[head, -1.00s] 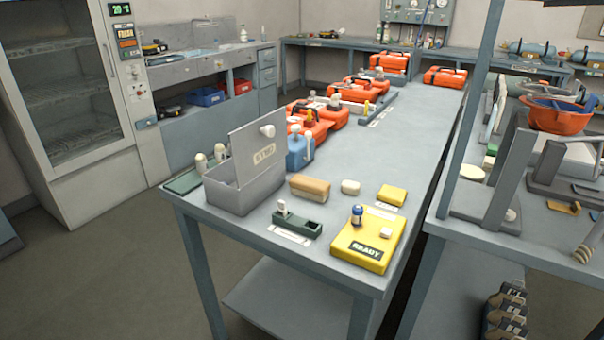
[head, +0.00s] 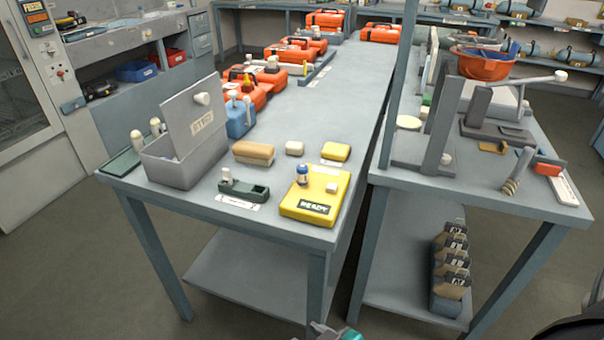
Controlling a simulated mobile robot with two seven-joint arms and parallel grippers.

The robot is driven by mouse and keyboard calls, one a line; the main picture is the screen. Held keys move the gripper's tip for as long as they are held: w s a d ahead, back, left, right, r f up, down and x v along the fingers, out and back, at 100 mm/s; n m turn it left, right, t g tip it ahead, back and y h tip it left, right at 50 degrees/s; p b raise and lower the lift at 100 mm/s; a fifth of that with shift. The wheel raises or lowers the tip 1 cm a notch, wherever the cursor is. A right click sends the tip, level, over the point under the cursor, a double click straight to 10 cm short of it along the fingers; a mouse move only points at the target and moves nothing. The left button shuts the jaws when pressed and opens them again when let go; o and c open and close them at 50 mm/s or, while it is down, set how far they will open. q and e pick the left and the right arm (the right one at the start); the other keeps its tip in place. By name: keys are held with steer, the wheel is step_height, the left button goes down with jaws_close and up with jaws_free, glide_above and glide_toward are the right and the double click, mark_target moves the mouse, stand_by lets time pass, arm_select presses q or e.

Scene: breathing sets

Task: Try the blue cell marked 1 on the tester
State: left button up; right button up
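The yellow tester (head: 291,209) with a READY display lies near the front right corner of the grey table. A small blue and white cell (head: 302,176) stands upright on it, and a white button shape (head: 332,188) sits beside it. I cannot read a number on the cell. Left of the tester is a dark green two-place holder (head: 244,189). A pale cell (head: 227,176) stands in its left place and the right place looks empty. Neither gripper can be made out; only a grey and teal part of mine shows at the bottom edge.
Orange cases (head: 299,57) line the table behind. A second bench (head: 475,193) stands to the right, across a narrow gap.

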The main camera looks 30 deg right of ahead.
jaws_close()
stand_by(1.4)
